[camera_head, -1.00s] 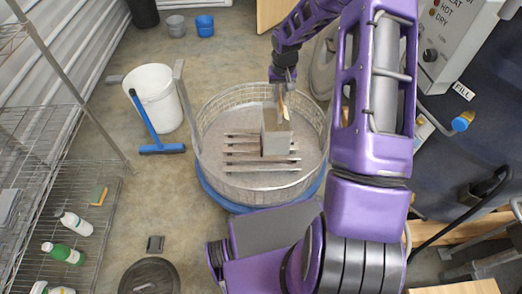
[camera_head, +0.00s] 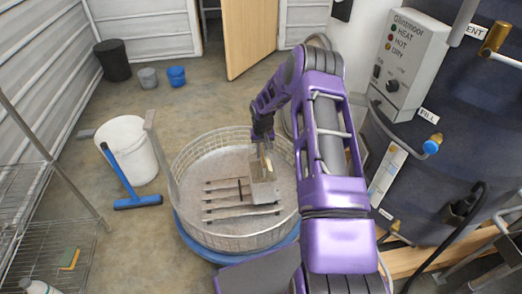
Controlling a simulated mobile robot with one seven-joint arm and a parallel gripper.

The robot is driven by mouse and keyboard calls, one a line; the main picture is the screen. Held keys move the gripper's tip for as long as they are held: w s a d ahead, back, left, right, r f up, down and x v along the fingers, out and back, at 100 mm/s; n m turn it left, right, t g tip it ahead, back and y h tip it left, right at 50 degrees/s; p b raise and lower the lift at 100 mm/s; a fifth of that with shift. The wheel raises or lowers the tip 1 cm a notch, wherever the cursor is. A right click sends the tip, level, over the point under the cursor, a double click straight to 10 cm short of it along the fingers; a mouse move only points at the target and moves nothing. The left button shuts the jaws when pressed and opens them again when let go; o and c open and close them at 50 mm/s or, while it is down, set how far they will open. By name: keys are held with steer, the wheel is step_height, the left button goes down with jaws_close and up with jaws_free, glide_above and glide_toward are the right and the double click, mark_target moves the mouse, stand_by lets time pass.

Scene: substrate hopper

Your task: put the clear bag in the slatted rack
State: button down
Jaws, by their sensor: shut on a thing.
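My gripper (camera_head: 264,158) points down inside the round wire basket and is shut on the top of a pale grey, see-through block-like thing, which I take to be the clear bag (camera_head: 263,192). The bag hangs a little tilted over the right part of the slatted rack (camera_head: 222,207), a set of parallel grey slats on the basket floor. The bag hides part of the slats. I cannot tell whether its bottom touches them.
The wire basket (camera_head: 191,226) has a raised mesh rim around the rack. A white bucket (camera_head: 127,150) and a blue squeegee (camera_head: 137,202) are to its left. A wire shelf (camera_head: 22,200) stands at far left. A dark tank (camera_head: 455,120) and control box (camera_head: 405,60) are at right.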

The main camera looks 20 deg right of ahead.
steer(key=shift+w+f, duration=0.1)
steer(key=shift+f, duration=1.65)
steer(key=c, duration=0.9)
jaws_free()
steer(key=shift+f, duration=0.15)
steer(key=r, duration=0.4)
steer(key=s+r+p, duration=0.1)
steer(key=r, duration=0.7)
steer(key=shift+s+a+r, duration=0.1)
steer(key=shift+s+a, duration=0.1)
steer(key=shift+s, duration=0.15)
steer(key=shift+r, duration=0.1)
